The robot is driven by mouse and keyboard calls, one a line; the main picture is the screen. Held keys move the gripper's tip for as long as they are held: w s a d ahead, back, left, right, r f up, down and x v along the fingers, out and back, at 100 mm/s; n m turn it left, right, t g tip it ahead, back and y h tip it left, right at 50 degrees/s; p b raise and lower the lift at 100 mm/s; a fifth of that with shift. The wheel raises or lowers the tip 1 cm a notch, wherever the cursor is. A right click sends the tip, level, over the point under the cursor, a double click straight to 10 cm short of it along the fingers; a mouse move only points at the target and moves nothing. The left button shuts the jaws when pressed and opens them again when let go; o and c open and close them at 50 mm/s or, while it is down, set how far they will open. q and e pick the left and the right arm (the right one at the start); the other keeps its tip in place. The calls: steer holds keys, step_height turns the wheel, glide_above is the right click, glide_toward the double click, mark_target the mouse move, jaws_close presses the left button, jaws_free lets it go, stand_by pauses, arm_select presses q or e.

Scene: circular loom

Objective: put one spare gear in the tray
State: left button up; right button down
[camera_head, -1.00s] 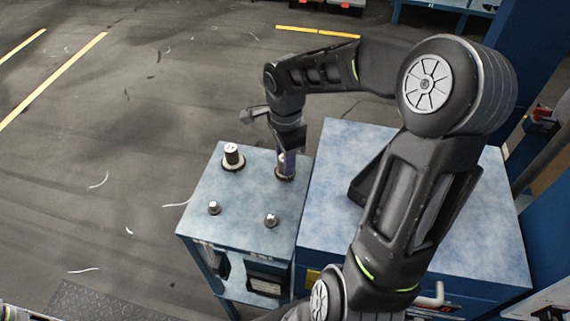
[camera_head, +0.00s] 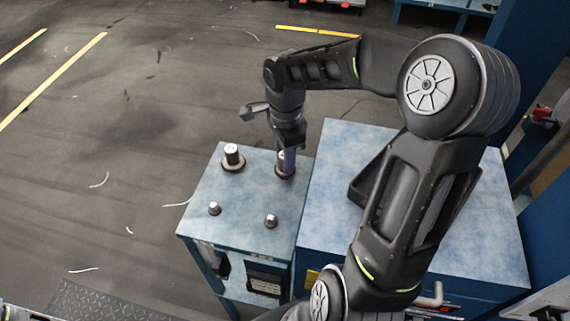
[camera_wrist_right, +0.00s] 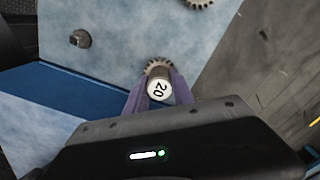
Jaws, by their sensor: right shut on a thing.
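A dark toothed gear with a white-capped hub marked 20 (camera_wrist_right: 160,88) is between the purple fingers of my right gripper (camera_wrist_right: 150,92) in the right wrist view. The right gripper (camera_head: 287,160) is shut on this hub, reaching down at the far right corner of the small blue cart top. The gear's dark base (camera_head: 284,172) shows just below the fingers, at or very near the surface; I cannot tell if it touches. A second gear with a white-topped hub (camera_head: 232,156) stands to the left. I cannot make out a tray. My left gripper is not in view.
The small cart top (camera_head: 240,195) also holds two small metal knobs, one left (camera_head: 214,208) and one right (camera_head: 271,220). A larger blue cabinet (camera_head: 460,240) stands close on the right, under my arm. Open floor (camera_head: 90,170) lies to the left.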

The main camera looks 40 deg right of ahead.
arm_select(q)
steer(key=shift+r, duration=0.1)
arm_select(e)
steer(key=shift+r, duration=0.15)
